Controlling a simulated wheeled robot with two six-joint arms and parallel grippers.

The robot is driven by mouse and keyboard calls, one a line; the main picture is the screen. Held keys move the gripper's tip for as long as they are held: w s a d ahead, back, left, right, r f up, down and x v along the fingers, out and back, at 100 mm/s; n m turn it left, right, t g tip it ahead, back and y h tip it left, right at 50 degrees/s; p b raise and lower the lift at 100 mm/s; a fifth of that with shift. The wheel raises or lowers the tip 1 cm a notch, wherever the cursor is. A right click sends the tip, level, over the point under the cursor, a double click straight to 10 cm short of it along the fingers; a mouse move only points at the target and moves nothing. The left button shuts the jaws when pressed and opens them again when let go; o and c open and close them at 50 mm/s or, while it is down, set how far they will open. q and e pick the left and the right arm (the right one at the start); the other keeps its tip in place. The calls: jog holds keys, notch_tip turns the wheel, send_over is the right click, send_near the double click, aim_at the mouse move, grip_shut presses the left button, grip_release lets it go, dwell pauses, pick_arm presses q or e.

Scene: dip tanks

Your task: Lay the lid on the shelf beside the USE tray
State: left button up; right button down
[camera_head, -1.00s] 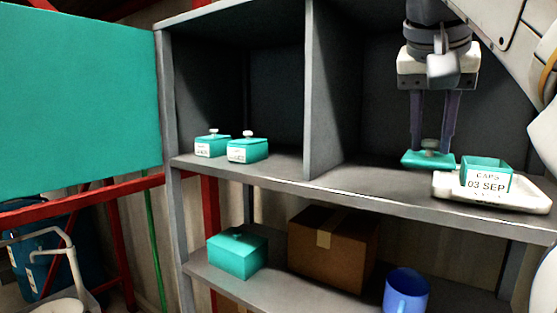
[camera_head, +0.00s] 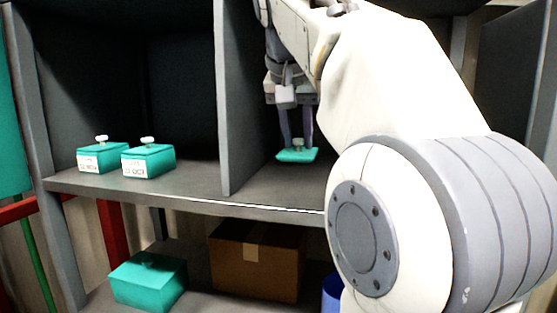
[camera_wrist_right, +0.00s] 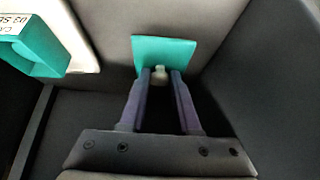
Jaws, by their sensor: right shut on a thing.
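The teal lid (camera_head: 297,155) hangs by its pale knob between the fingers of my right gripper (camera_head: 297,143), just above the shelf (camera_head: 290,185) in the right bay. My right gripper is shut on the knob. In the right wrist view, the lid (camera_wrist_right: 165,52) lies beyond the fingertips (camera_wrist_right: 160,75). There, the open teal box (camera_wrist_right: 40,45) with a date label stands on the white tray (camera_wrist_right: 75,35), left of the lid and apart from it. In the head view my right arm hides the box and tray. My left gripper is not in view.
Two lidded, labelled teal boxes (camera_head: 102,159) (camera_head: 148,162) stand in the left bay, beyond a grey upright divider (camera_head: 228,100). A cardboard box (camera_head: 255,265), a teal box (camera_head: 148,280) and a partly hidden blue container (camera_head: 331,292) are on the lower shelf.

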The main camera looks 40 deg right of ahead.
aim_at(293, 153)
jog(key=shift+w+f, duration=0.65)
jog(key=shift+f, duration=0.2)
jog(key=f+b, duration=0.3)
jog(key=shift+s+b, duration=0.25)
jog(key=shift+b, duration=0.05)
jog(key=shift+w+f+b, duration=0.15)
jog(key=shift+f+b, duration=0.15)
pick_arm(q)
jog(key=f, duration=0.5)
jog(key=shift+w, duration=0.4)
pick_arm(e)
jog(key=shift+r, duration=0.15)
jog(key=shift+f, duration=0.2)
jog(key=c, duration=0.6)
grip_release()
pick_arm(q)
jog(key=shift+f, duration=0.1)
pick_arm(e)
jog(key=shift+r, duration=0.1)
